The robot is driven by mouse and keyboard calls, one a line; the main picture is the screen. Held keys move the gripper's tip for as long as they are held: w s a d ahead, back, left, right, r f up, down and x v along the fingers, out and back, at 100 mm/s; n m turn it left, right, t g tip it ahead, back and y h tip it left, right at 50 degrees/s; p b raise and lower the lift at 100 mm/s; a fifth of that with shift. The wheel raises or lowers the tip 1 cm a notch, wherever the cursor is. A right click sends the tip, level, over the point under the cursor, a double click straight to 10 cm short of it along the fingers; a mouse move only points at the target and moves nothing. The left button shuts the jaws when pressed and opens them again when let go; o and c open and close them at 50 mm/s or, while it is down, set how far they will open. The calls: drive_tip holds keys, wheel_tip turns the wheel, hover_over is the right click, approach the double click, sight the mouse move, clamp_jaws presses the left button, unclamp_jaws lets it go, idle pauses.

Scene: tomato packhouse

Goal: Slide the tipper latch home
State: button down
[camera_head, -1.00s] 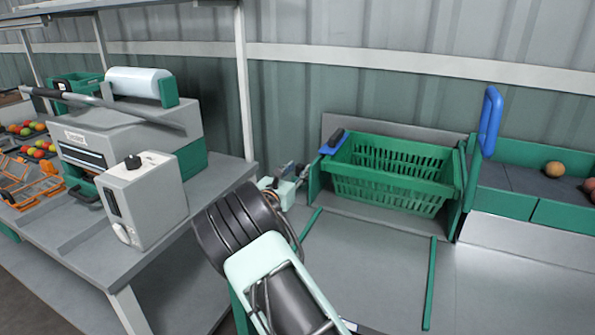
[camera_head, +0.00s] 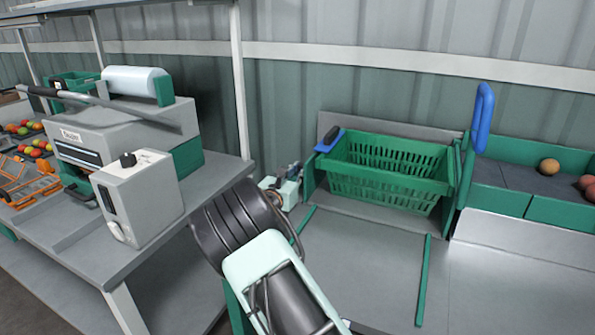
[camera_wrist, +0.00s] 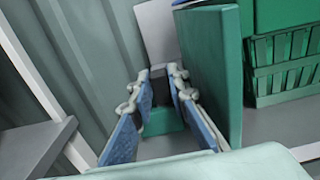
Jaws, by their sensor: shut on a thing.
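The tipper holds a green slatted crate (camera_head: 388,178) between green side panels; the left panel (camera_wrist: 212,70) stands close beside my fingers in the wrist view. My gripper (camera_head: 294,172) is at the outer left side of the tipper in the head view. In the wrist view my gripper (camera_wrist: 160,92) has its blue-padded fingers on either side of a dark block (camera_wrist: 160,84), shut on it. This block appears to be the latch knob, above a small green part (camera_wrist: 163,120). The fingers hide its sides, and the head view does not show it clearly.
A tall blue handle (camera_head: 484,118) rises at the tipper's right. A bench with a grey box (camera_head: 138,198) stands left. The grey deck (camera_head: 365,265) before the crate is clear.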

drive_tip(key=shift+d+f, duration=0.15)
drive_tip(key=shift+d, duration=0.1)
drive_tip(key=c, duration=1.9)
unclamp_jaws()
drive_tip(key=shift+s, duration=0.15)
drive_tip(key=shift+o, duration=0.3)
